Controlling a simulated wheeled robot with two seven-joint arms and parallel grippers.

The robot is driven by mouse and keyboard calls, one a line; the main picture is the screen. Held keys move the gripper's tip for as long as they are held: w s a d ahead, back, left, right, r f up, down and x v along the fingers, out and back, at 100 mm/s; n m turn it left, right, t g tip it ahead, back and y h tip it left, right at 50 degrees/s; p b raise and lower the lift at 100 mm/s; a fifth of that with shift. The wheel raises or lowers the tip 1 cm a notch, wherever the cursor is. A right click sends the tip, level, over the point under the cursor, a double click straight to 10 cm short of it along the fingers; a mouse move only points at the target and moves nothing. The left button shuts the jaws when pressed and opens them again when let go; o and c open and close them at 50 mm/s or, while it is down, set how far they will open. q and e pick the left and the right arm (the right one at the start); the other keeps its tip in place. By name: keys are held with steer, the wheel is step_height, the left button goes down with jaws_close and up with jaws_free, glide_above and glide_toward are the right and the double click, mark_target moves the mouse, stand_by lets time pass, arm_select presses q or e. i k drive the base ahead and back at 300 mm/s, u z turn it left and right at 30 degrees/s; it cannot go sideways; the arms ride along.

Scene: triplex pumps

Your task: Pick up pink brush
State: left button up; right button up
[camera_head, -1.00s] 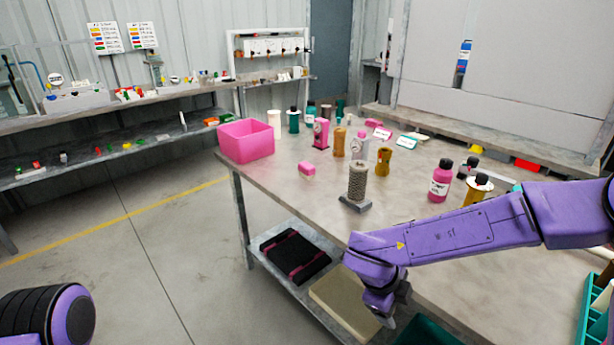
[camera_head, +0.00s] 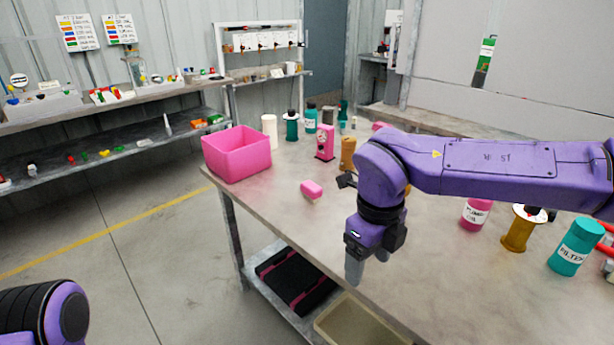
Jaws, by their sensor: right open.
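The pink brush (camera_head: 312,190) is a small pink block with a pale underside. It lies on the grey table near its left edge, in front of the pink bin. My right gripper (camera_head: 355,270) hangs pointing down over the table's front edge, to the right of the brush and nearer to me. It is open and empty, apart from the brush. Its fingers are seen nearly edge-on. My left arm shows only as a dark and purple part in the lower left corner; its gripper is out of view.
A pink bin (camera_head: 237,153) stands at the table's left corner. Behind the brush are a pink container (camera_head: 325,143), a brown bottle (camera_head: 348,153) and teal bottles. The table (camera_head: 268,203) is clear around the brush.

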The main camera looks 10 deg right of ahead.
mark_target(313, 193)
steer(key=i, duration=1.3)
